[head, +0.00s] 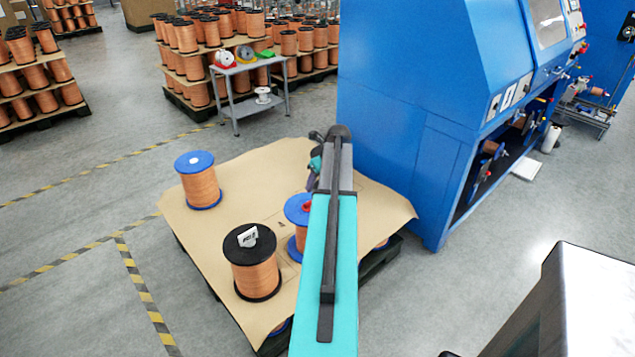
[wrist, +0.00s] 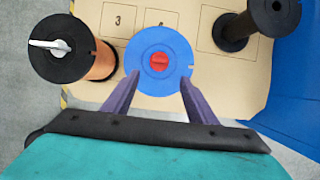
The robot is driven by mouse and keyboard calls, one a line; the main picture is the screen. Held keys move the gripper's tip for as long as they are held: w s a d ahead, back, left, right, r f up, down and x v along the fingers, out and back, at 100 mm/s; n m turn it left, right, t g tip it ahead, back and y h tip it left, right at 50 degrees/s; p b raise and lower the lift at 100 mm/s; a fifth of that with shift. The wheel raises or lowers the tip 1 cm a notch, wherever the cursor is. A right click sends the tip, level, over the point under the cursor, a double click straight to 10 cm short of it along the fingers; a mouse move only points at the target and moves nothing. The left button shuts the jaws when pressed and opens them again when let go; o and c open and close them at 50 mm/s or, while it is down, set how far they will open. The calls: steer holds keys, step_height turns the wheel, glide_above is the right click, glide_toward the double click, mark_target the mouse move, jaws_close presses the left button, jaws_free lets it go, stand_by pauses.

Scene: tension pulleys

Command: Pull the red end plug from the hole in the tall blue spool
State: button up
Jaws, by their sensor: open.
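The tall blue spool (wrist: 143,72) stands on brown sheeting, wound with copper wire. In the wrist view its blue top flange faces the camera. The red end plug (wrist: 159,62) sits in the hole at the centre of that flange. In the head view the plug (head: 307,207) and spool (head: 296,212) show to the left of my arm, which hides part of the spool. My gripper (wrist: 157,78) is open and empty. Its two purple fingers point toward the spool, one on each side of the flange in the picture, apart from the plug. The gap in height cannot be told.
A black-flanged copper spool (head: 255,270) with a white piece on top stands left of the blue one. Another blue-flanged spool (head: 198,180) stands farther back. A black spool (wrist: 262,22) is at upper right in the wrist view. A blue machine (head: 410,130) stands right of the pallet.

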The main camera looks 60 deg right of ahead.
mark_target(308, 202)
steer(key=shift+f, duration=0.1)
steer(key=shift+p+x, duration=1.3)
steer(key=shift+x, duration=5.5)
steer(key=c, duration=1.1)
steer(key=shift+r+p, duration=1.05)
steer(key=shift+r, duration=0.65)
steer(key=shift+r+p, duration=1.05)
steer(key=shift+r, duration=0.85)
